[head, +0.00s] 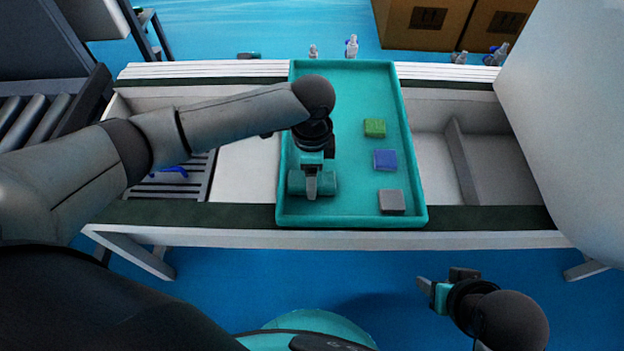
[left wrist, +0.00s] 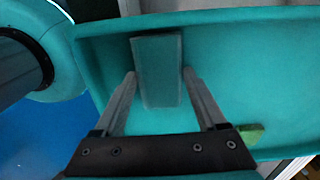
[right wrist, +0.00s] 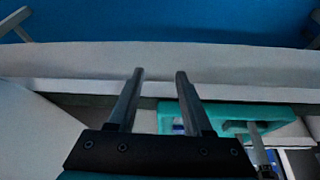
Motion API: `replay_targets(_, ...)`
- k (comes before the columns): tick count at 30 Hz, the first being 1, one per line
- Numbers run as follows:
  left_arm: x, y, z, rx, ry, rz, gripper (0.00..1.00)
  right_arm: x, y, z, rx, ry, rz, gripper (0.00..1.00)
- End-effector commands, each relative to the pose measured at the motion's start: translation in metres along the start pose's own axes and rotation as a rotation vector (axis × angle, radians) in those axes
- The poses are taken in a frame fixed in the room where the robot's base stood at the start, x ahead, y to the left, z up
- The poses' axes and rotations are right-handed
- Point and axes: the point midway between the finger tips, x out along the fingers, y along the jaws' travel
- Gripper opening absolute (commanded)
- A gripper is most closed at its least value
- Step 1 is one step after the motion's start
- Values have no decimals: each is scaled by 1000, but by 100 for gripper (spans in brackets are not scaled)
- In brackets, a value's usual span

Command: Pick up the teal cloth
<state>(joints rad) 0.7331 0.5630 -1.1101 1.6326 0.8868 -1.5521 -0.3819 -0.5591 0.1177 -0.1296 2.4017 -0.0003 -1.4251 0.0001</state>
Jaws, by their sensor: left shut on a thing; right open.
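The teal cloth (head: 328,184) is a folded, dark teal block at the near left of the teal tray (head: 350,216). My left gripper (head: 312,188) comes down over it from above and is shut on it. In the left wrist view the cloth (left wrist: 157,75) lies between the two fingers (left wrist: 160,78), one along each side. I cannot tell whether the cloth is off the tray floor. My right gripper (head: 438,284) is open and empty, in front of the bench at the lower right. Its spread fingers also show in the right wrist view (right wrist: 160,74).
A green block (head: 375,128), a blue block (head: 385,160) and a grey block (head: 391,201) lie along the tray's right side. The tray has raised rims. Bottles (head: 351,46) stand behind it. Cardboard boxes (head: 430,22) are at the back. The tray's middle is clear.

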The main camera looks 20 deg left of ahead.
Motion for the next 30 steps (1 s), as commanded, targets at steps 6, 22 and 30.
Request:
replay_targets(6,0,0,0,0,0,0,21,0,0,0,0,0,0,50)
replay_targets(22,-18,0,0,-1,0,0,21,18,-2,6,-2,-29,-6,50)
replay_targets(30,-47,0,0,-1,0,-1,21,44,-3,21,-3,-75,-7,50)
